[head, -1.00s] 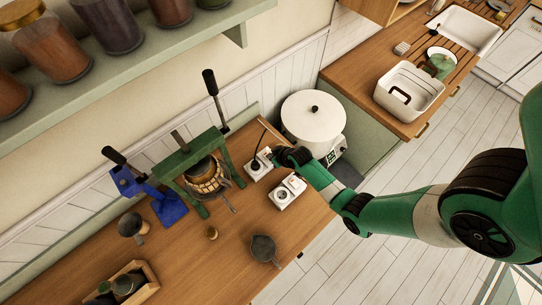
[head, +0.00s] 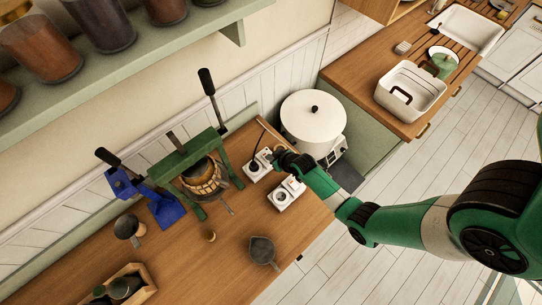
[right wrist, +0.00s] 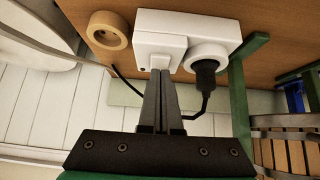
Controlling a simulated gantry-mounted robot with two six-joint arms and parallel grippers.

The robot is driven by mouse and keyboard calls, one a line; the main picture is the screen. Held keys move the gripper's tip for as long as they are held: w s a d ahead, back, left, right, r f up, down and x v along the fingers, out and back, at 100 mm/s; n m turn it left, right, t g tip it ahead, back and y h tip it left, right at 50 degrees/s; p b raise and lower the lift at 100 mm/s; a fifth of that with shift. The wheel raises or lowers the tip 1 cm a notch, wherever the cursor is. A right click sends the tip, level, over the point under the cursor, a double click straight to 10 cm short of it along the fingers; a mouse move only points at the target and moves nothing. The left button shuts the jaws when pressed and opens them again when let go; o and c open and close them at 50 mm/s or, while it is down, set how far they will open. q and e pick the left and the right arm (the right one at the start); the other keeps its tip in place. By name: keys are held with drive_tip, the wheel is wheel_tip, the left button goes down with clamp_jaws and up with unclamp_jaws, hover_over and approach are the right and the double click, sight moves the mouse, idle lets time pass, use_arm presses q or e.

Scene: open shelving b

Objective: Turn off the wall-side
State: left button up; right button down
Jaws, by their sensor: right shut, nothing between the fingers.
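A white wall-side socket unit (head: 253,174) lies on the wooden counter, with a black plug (head: 254,166) in its round socket. In the right wrist view the unit (right wrist: 150,28) has a small white switch (right wrist: 160,61) beside the socket with the black plug (right wrist: 206,73). My right gripper (head: 273,158) is shut and empty; its fingertips (right wrist: 160,73) are at the switch's near edge, and I cannot tell if they touch it. A second white socket unit (head: 281,200) lies nearer the counter's front edge. My left gripper is not in view.
A white lidded pot (head: 313,118) stands just right of the units. A green press (head: 178,160) and a blue lever tool (head: 168,211) stand to the left. A grey jug (head: 262,251) is in front. A tan round piece (right wrist: 107,30) sits beside the wall-side unit.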

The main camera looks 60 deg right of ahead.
drive_tip(key=shift+r, duration=0.35)
drive_tip(key=r+p, duration=0.4)
drive_tip(key=shift+s+a+r+p, duration=0.1)
drive_tip(key=shift+s+r+p, duration=0.1)
drive_tip(key=shift+r+p, duration=0.15)
drive_tip(key=s+a+r+p, duration=0.1)
drive_tip(key=s+a+r, duration=0.2)
drive_tip(key=s+r, duration=0.2)
drive_tip(key=s, duration=0.2)
drive_tip(key=shift+s, duration=0.3)
drive_tip(key=shift+a+r, duration=0.1)
